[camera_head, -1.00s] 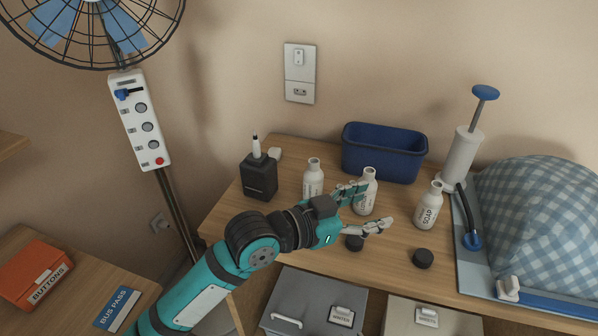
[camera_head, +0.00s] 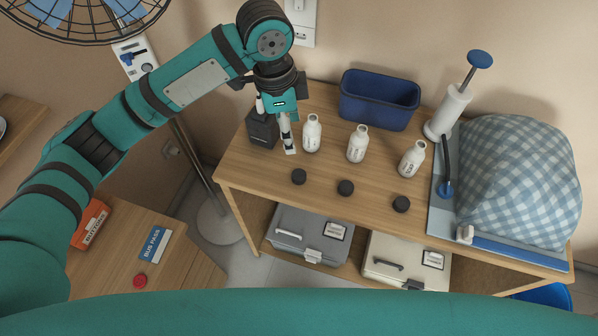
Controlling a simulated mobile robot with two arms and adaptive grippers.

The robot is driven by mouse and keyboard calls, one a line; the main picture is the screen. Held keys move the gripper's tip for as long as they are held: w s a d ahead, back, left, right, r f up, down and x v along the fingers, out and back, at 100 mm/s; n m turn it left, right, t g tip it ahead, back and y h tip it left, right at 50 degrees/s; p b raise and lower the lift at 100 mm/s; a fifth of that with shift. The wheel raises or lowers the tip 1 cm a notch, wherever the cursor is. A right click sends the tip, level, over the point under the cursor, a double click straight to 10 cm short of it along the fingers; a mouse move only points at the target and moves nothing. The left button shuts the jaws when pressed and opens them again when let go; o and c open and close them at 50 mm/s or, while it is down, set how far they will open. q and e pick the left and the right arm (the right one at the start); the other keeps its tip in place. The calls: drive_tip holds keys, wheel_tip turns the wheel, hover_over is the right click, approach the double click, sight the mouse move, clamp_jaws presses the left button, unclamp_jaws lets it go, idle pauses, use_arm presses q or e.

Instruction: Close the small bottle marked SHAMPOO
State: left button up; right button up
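Three small white bottles with open necks stand upright in a row on the wooden table: left bottle (camera_head: 312,134), middle bottle (camera_head: 357,145), right bottle (camera_head: 412,160). The right bottle's label reads SOAP in the earlier frame. The other labels are too small to read, so I cannot tell which is SHAMPOO. Three black caps lie in front of them: left cap (camera_head: 298,177), middle cap (camera_head: 346,188), right cap (camera_head: 401,204). My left gripper (camera_head: 289,147) points down just left of the left bottle. Its fingers overlap, so its opening is unclear. My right gripper is out of view.
A black block-like dispenser (camera_head: 263,132) stands close to the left gripper. A blue bin (camera_head: 379,101) is behind the bottles. A white pump (camera_head: 448,112) and a checkered bundle (camera_head: 518,185) fill the right side. The table front left is clear.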

use_arm(q)
drive_tip(key=p, duration=0.1)
hover_over(299, 175)
drive_tip(key=f, duration=1.2)
drive_tip(key=shift+s+a, duration=0.1)
drive_tip(key=shift+a, duration=0.2)
drive_tip(key=shift+f+p, duration=0.35)
drive_tip(key=shift+f, duration=0.05)
drive_tip(key=f, duration=0.4)
drive_tip(key=shift+d+f+p, duration=0.15)
drive_tip(key=shift+d+p, duration=0.1)
drive_tip(key=shift+p, duration=0.15)
drive_tip(key=c, duration=0.8)
